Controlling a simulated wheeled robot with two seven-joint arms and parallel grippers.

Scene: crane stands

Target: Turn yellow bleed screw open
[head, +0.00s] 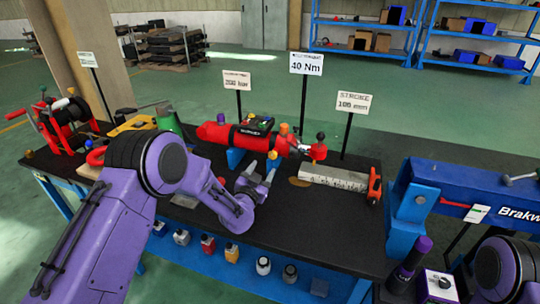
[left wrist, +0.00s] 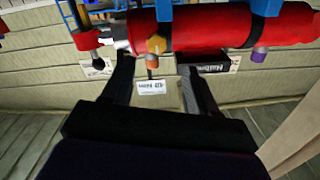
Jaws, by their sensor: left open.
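The yellow bleed screw (head: 272,155) sits on the front side of a red cylinder (head: 232,135) in blue cradles. In the left wrist view the yellow hex head of the screw (left wrist: 156,45) lies in line with the gap between my fingers, in front of the red cylinder (left wrist: 215,28). My left gripper (head: 262,172) is open and empty just in front of the cylinder; its fingers (left wrist: 154,75) stand on either side of the screw's line. I see no contact, and depth to the screw is hard to judge. My right gripper is not in view.
A 40 Nm sign (head: 306,63) stands behind the cylinder. An orange cap (head: 284,128) and a red-ended rod (head: 317,151) are close to the screw. A scaled block (head: 335,178) lies to the right. The black table (head: 300,230) is bare in front.

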